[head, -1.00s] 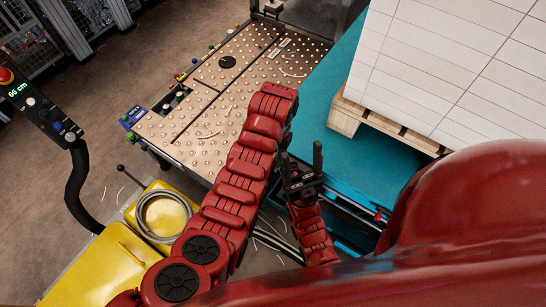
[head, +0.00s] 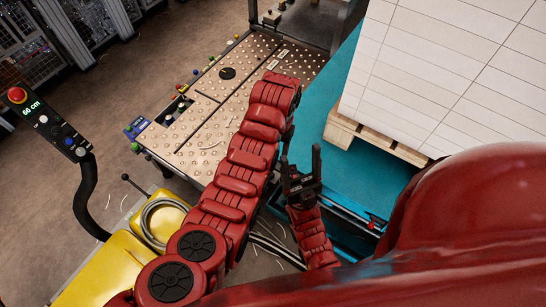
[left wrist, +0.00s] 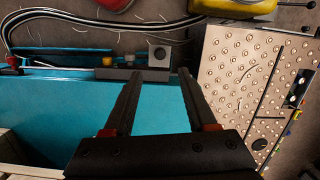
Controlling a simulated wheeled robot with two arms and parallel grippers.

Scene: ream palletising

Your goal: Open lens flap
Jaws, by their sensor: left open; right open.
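In the left wrist view, a small grey square piece with a dark round spot (left wrist: 159,53) sits at the edge of the teal platform, beside a black bar. It may be the lens flap; I cannot tell whether it is open. My left gripper (left wrist: 160,73) is open and empty, its two dark fingertips just short of this piece in the picture. My right gripper (head: 300,158) is open and empty, fingers pointing up in the picture, in front of the teal platform (head: 340,180). No lens shows in the head view.
A ball-studded table (head: 215,115) lies beyond my left arm. A pallet (head: 375,138) with a tall white stack (head: 440,75) stands on the teal platform.

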